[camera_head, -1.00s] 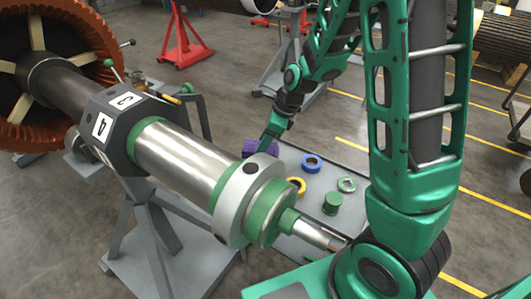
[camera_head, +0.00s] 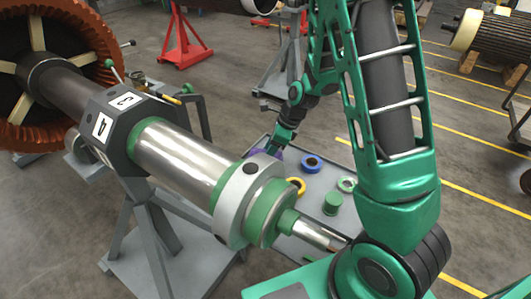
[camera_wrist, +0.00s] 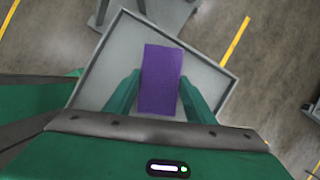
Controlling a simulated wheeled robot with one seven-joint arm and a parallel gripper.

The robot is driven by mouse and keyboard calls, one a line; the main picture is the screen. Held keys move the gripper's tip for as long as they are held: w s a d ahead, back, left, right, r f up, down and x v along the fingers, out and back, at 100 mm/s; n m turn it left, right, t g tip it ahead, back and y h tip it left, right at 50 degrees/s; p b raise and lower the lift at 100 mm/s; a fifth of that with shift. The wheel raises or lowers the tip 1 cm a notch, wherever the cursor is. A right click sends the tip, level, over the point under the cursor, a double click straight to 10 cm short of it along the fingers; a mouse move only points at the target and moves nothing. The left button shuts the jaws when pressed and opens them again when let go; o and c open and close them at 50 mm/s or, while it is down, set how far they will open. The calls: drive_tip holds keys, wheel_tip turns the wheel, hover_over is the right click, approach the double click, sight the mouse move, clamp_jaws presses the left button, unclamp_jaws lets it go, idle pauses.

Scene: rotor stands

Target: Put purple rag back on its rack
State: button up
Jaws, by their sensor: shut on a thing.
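The purple rag (camera_wrist: 160,80) lies between the two fingers of my gripper (camera_wrist: 157,90) in the wrist view, and my gripper is shut on it. Its far end sticks out past the fingertips, over a grey rimmed tray (camera_wrist: 117,35). I cannot tell whether the rag touches the tray. In the head view only a small purple patch of the rag (camera_head: 279,154) shows beside my gripper (camera_head: 272,148), just behind the shaft end. I cannot pick out a rack for the rag in either view.

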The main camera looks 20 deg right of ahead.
drive_tip(key=o, duration=1)
drive_tip(key=shift+f, duration=0.1)
drive_tip(key=v, duration=1.2)
drive_tip(key=s+d+r+n+h, duration=0.1)
drive_tip(key=s+d+n, duration=0.3)
drive_tip(key=s, duration=0.5)
drive_tip(key=s+d+r+n+g+h, duration=0.1)
drive_tip(key=s+d+r+n, duration=0.3)
drive_tip(key=s+n, duration=0.4)
drive_tip(key=s+d+r+n+g+h, duration=0.1)
drive_tip(key=s+d+r+n, duration=0.2)
drive_tip(key=s, duration=0.9)
drive_tip(key=shift+d+n+h, duration=0.2)
drive_tip(key=shift+d+n, duration=0.2)
drive_tip(key=shift+n, duration=0.35)
drive_tip(key=shift+d+n+h, duration=0.2)
drive_tip(key=shift+d+n, duration=0.15)
drive_tip(key=shift+n, duration=0.4)
drive_tip(key=shift+w, duration=0.1)
